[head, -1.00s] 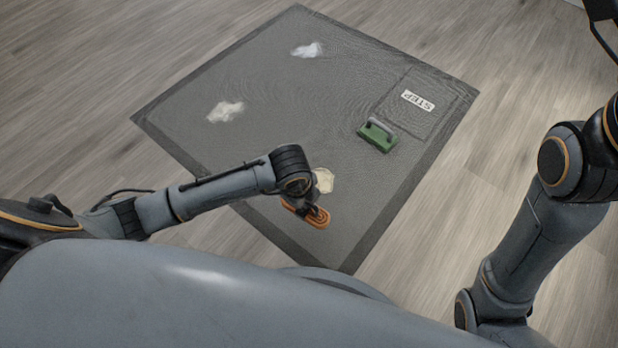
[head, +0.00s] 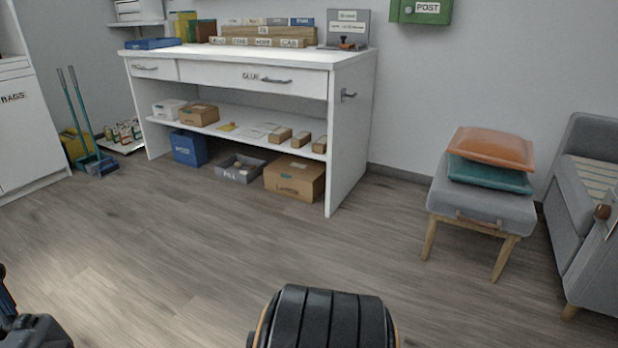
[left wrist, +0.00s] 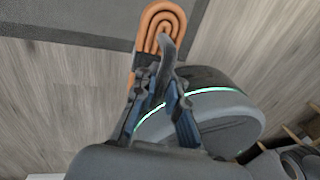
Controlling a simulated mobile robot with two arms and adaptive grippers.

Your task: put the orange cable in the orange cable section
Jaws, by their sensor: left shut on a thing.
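The orange cable (left wrist: 160,25) is a coiled bundle of flat loops at the top of the left wrist view. My left gripper (left wrist: 160,65) is shut on its near end, and the loops stick out past the fingertips. Behind the cable are the dark mat and wood floor. The cable does not show in the head view, where a dark ribbed joint of mine fills the bottom middle. I cannot make out an orange cable section. A wooden organizer (head: 262,42) with small labels, too small to read surely, stands on the white desk (head: 345,62). My right gripper is not in view.
The desk's lower shelf holds small boxes; a blue bin (head: 188,148), a grey crate (head: 240,176) and a cardboard box (head: 295,178) are on the floor below. A stool (head: 482,205) with cushions stands right. Open floor (head: 200,250) lies before the desk.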

